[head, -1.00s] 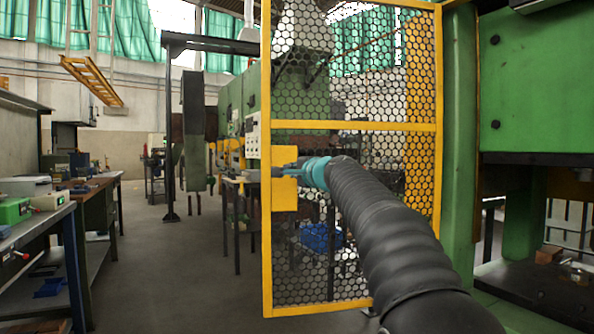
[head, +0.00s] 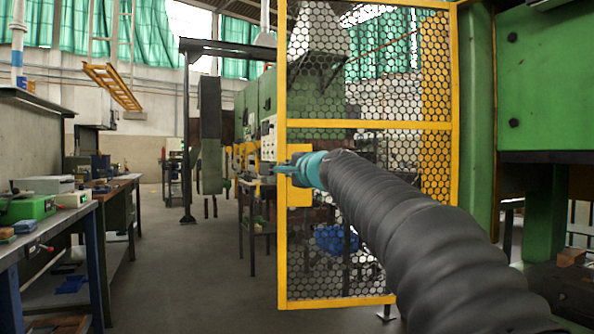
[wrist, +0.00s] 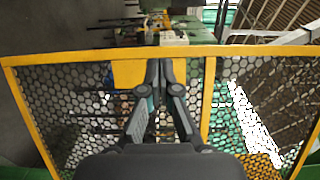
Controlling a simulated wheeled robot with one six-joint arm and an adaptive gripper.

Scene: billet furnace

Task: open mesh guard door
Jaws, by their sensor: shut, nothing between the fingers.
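The mesh guard door (head: 368,125) has a yellow frame with black hexagonal mesh, and stands upright in the middle of the head view. A yellow plate (head: 299,190) sits on its left edge at mid height; it also shows in the wrist view (wrist: 127,73). My gripper (head: 284,169) is at this plate, its fingers pointing left across the door's free edge. In the wrist view my gripper (wrist: 160,66) has its fingers together over the plate area and the frame bar, with nothing visible between them. Whether the fingers touch the door I cannot tell.
A workbench (head: 75,212) with a green box (head: 28,209) runs along the left. A green machine (head: 545,80) stands at the right, beside the door. Open grey floor (head: 190,270) lies between bench and door. A blue bin (head: 335,240) shows through the mesh.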

